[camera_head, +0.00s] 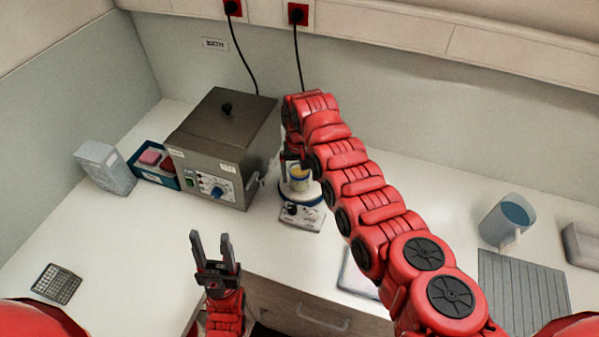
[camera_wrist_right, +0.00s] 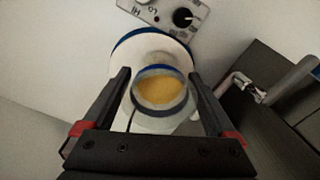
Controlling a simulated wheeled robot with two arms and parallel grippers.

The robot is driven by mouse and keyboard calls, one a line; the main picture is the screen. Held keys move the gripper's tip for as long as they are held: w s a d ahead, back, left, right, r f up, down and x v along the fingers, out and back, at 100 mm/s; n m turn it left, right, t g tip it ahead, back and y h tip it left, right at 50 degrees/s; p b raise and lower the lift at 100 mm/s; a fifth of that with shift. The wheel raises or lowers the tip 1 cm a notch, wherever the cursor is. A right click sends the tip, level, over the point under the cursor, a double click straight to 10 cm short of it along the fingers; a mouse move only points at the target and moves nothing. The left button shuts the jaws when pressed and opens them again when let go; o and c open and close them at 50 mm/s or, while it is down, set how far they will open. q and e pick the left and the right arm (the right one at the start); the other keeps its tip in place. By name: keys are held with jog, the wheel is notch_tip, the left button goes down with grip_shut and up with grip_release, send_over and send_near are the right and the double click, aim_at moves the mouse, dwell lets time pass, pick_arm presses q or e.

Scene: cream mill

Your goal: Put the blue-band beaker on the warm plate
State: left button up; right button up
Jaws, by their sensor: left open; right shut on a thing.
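The blue-band beaker (camera_wrist_right: 162,88), holding yellow-orange contents, is between the fingers of my right gripper (camera_wrist_right: 158,80), which is shut on it. In the head view the beaker (camera_head: 299,175) shows at the warm plate, partly hidden by my right arm. The warm plate (camera_head: 312,194) has a round white top with a blue rim and a front panel with a knob. In the right wrist view the beaker overlaps the plate top (camera_wrist_right: 122,62); I cannot tell whether it touches. My left gripper (camera_head: 214,252) is open and empty near the counter's front edge.
A grey lidded bath (camera_head: 215,160) stands left of the plate, with a metal tap at its side. Further left are a blue tray (camera_head: 162,180) and a white box (camera_head: 105,167). A jug (camera_head: 505,220) and a ridged mat (camera_head: 520,290) are at right.

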jog(key=shift+f, duration=0.5)
jog(key=shift+f, duration=0.15)
jog(key=o, duration=1.1)
jog(key=shift+o, duration=0.2)
